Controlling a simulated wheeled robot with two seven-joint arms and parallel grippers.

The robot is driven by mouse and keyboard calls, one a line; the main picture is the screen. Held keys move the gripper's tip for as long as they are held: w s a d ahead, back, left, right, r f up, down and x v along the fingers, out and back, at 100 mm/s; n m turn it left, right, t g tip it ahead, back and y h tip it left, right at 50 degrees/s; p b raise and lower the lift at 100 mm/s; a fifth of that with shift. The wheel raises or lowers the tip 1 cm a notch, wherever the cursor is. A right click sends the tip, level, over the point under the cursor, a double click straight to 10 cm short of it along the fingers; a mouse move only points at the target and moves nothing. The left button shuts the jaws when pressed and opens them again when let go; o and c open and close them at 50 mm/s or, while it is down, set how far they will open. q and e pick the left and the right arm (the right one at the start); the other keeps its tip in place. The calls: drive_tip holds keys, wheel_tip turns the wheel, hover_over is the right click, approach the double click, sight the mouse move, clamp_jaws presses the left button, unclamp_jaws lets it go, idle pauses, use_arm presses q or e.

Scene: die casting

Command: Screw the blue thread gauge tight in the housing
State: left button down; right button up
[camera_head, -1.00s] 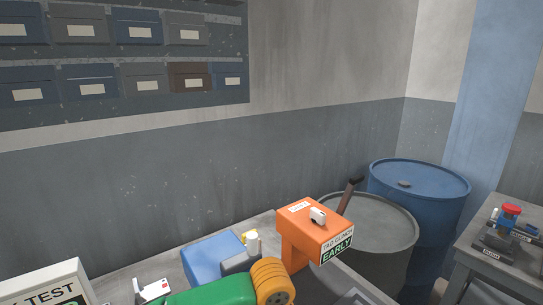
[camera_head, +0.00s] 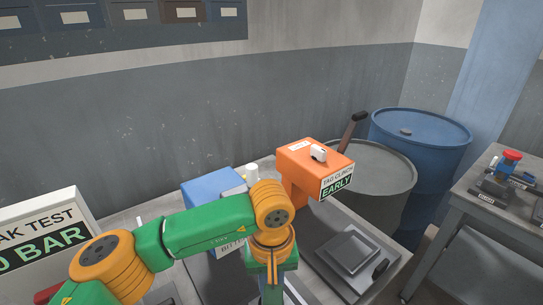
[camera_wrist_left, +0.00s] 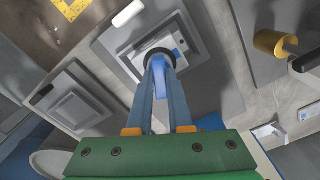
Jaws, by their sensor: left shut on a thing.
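My left gripper (camera_wrist_left: 160,70) points down over the bench in the left wrist view, its two long grey-blue fingers close together. It is shut on the blue thread gauge (camera_wrist_left: 158,88), seen as a strip of blue between the fingers. The fingertips reach a dark round ring at the top of a pale grey block, which looks like the housing (camera_wrist_left: 196,73). The fingers cover most of the gauge, so I cannot tell how deep it sits. My right gripper is not in view.
An orange tag clinch machine (camera_head: 312,165) stands behind my wrist, with a blue box (camera_head: 210,187) to its left. A grey stepped plate (camera_head: 348,252) lies right of my arm. A leak test sign (camera_head: 50,225) stands left. Drums (camera_head: 425,140) and another table (camera_head: 475,220) are at right.

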use_arm(q)
drive_tip(key=shift+f, duration=0.15)
drive_tip(key=shift+s+f+b, duration=0.2)
drive_tip(key=shift+b, duration=0.15)
idle(0.8)
